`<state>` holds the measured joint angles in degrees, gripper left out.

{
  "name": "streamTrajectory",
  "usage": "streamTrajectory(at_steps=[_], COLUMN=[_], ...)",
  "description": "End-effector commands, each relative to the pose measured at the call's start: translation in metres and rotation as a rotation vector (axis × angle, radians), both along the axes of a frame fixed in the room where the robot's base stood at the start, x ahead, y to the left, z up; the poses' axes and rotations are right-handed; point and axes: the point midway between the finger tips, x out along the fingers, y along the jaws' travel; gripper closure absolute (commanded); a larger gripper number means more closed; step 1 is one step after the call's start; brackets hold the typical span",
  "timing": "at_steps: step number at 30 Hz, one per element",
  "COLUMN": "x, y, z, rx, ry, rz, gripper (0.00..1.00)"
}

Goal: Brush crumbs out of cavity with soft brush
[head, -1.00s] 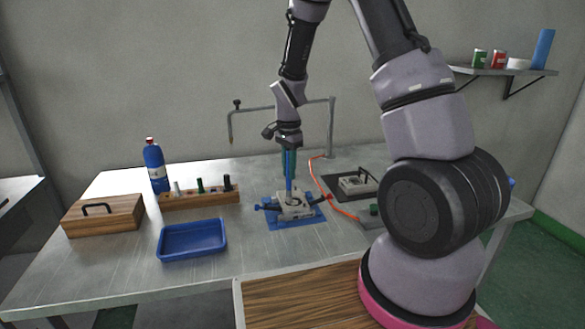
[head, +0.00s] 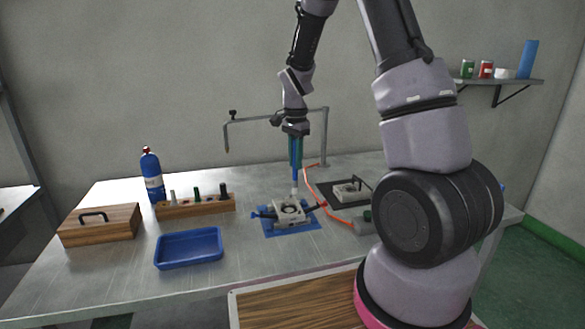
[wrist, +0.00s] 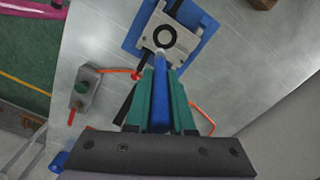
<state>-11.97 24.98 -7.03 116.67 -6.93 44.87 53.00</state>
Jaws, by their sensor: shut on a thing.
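My gripper (head: 295,148) is shut on a blue-handled brush (head: 295,174), which hangs downward with its pale tip above the mold. In the wrist view the brush (wrist: 160,102) lies between my green fingers (wrist: 160,108), its tip close to the mold's ring-shaped cavity. The grey metal mold (head: 289,212) sits on a blue mat (head: 292,230) on the table. Its round dark cavity shows in the wrist view (wrist: 165,36). I cannot tell whether the tip touches the mold. No crumbs can be made out at this size.
A blue tray (head: 189,248), a wooden holder (head: 195,207) with several tools, a wooden box (head: 100,225) and a blue bottle (head: 152,176) stand to the left. A second mold part (head: 350,191), an orange hose (head: 320,203) and a bent metal pipe (head: 325,135) stand behind and right.

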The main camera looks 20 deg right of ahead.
Motion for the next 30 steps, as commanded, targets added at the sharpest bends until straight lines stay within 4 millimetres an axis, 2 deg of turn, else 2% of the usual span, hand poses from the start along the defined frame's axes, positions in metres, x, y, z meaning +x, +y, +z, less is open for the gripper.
streamTrajectory(at_steps=[3,9,30], x=[0.000,0.000,0.004], y=[-0.004,-0.007,-0.007], z=[0.012,0.021,0.020], rx=[0.000,0.000,0.001], ry=[-0.002,-0.001,0.000], rz=[-0.002,-0.002,-0.003], gripper=[1.00,1.00,1.00])
